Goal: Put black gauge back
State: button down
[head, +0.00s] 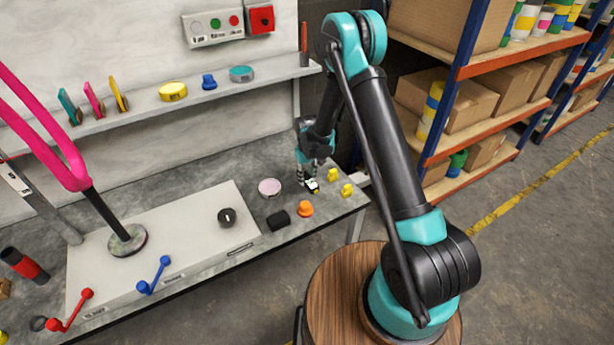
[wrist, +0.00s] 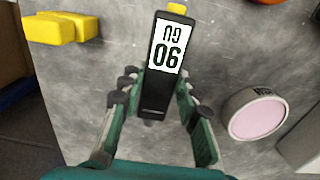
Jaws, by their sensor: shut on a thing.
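The black gauge (wrist: 153,90) is a flat dark bar with a white label of large characters, which reads upside down in the wrist view. My gripper (wrist: 157,98) is shut on it, with a finger on each side of its lower part. In the head view my gripper (head: 308,172) points down at the right end of the grey bench, and the gauge (head: 312,187) shows small below the fingers, at or just above the bench top. On the wall shelf (head: 215,88), a teal gauge (head: 69,106), a pink gauge (head: 93,101) and a yellow gauge (head: 118,94) stand upright in a row.
Yellow blocks (head: 346,190), an orange knob-like piece (head: 305,209), a black piece (head: 278,219) and a round pink-topped piece (head: 269,187) surround my gripper. Yellow (head: 173,91), blue (head: 209,82) and teal (head: 241,74) items sit on the shelf. A pink tube (head: 45,135) rises at left.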

jog(key=c, duration=1)
grip_release()
notch_tip(320, 180, up, 12)
jog(key=shift+r, duration=0.1)
jog(key=s+d+r+m+t, duration=0.1)
jog(key=s+d+r+m, duration=0.1)
jog(key=s+d+r, duration=0.4)
jog(key=s+d+r+m+t, duration=0.1)
jog(key=s+d+r, duration=0.35)
jog(key=d, duration=0.45)
jog(key=s+d+m, duration=0.1)
jog(key=s+d, duration=0.2)
jog(key=s, duration=0.2)
jog(key=s+d+m+t, duration=0.1)
jog(key=s+d, duration=0.3)
jog(key=s, duration=0.2)
jog(key=s+d+m+t, duration=0.1)
jog(key=s+d, duration=0.3)
jog(key=s, duration=0.1)
jog(key=shift+s+r+m, duration=0.3)
jog(key=shift+r+m, duration=0.05)
jog(key=shift+m, duration=0.05)
